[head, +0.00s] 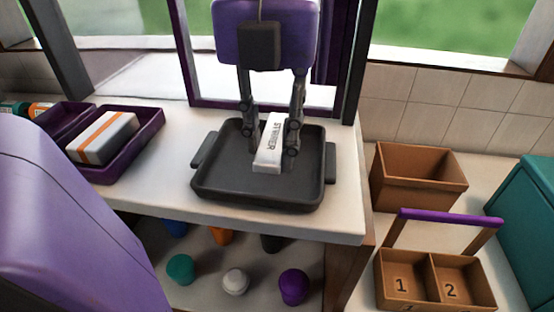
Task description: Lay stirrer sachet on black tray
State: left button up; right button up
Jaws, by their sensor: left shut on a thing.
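The stirrer sachet (267,150) is a white block with dark lettering that reads along its length. It is tilted, with its lower end over the middle of the black tray (212,181). My left gripper (271,148) points down over the tray, with a finger on each side of the sachet, and is shut on it. I cannot tell whether the sachet's lower end touches the tray floor. The tray sits on the white counter and holds nothing else that I can see. My right gripper is not in view.
A purple tray (155,130) holding a white box with orange stripes (103,138) stands left on the counter. Several coloured cups, including a purple one (293,286), stand on a lower shelf. A brown bin (418,187) and a numbered two-part caddy (402,298) stand right.

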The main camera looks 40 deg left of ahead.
aim_at(274, 142)
pick_arm(q)
jog(key=f+b, duration=0.1)
jog(key=f, duration=0.1)
jog(key=f+b, duration=0.1)
jog(key=shift+w+f, duration=0.2)
jog(key=shift+f, duration=0.2)
jog(key=shift+a, duration=0.1)
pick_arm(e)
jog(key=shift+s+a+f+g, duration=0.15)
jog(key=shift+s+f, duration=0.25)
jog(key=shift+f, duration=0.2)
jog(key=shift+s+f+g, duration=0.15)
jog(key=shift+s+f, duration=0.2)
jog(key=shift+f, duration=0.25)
pick_arm(q)
jog(key=shift+f, duration=0.2)
jog(key=o, duration=0.8)
jog(key=shift+r, duration=0.1)
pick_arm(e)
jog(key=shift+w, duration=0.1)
